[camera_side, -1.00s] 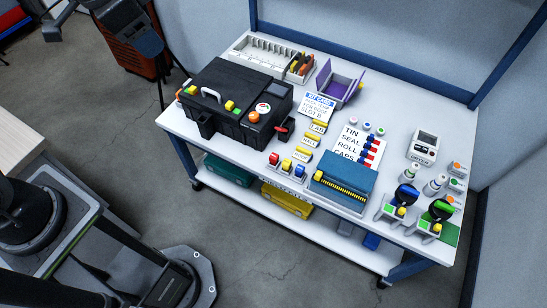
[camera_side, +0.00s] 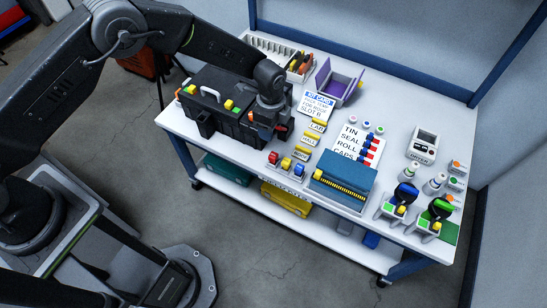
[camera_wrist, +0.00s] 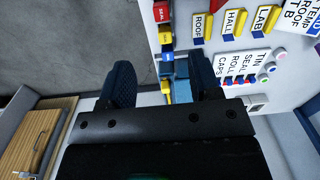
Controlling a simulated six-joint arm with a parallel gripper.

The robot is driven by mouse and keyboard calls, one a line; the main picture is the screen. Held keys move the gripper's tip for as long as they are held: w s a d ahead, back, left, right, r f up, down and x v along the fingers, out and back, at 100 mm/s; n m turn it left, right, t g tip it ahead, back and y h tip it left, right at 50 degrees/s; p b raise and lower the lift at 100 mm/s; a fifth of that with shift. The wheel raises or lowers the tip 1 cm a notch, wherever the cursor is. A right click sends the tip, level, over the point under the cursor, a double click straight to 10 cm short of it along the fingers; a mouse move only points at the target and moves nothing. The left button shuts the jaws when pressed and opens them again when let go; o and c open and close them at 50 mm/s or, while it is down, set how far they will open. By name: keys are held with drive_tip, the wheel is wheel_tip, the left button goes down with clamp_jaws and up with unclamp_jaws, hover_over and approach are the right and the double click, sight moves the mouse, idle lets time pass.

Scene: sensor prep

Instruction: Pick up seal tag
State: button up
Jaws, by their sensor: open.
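No label that surely reads seal tag is clear in the side view. Small upright tags stand at the table's front edge: a red tag (camera_side: 273,157), a yellow tag (camera_side: 286,163) and a blue tag (camera_side: 298,170). In the wrist view the red tag (camera_wrist: 162,12) carries tiny white letters that may read SEAL; I cannot be sure. My gripper (camera_side: 264,128) hangs by the right end of the black toolbox, left of and behind these tags. In the wrist view my gripper (camera_wrist: 163,80) has its two dark fingers apart, with nothing held between them.
The black toolbox (camera_side: 205,88) stands at the left. Yellow tags for LAB (camera_side: 317,126), HALL and ROOF lie near a white card (camera_side: 358,145). A teal case (camera_side: 343,178) sits right of the front tags. A purple box (camera_side: 338,85) is behind. Bottles and stands crowd the right.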

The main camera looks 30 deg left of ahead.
hover_over(273, 155)
wheel_tip(273, 155, down, 9)
drive_tip(key=shift+w+f, duration=0.1)
drive_tip(key=shift+f, duration=2.8)
drive_tip(key=c, duration=1)
drive_tip(key=shift+o, duration=0.2)
drive_tip(key=shift+r, duration=0.15)
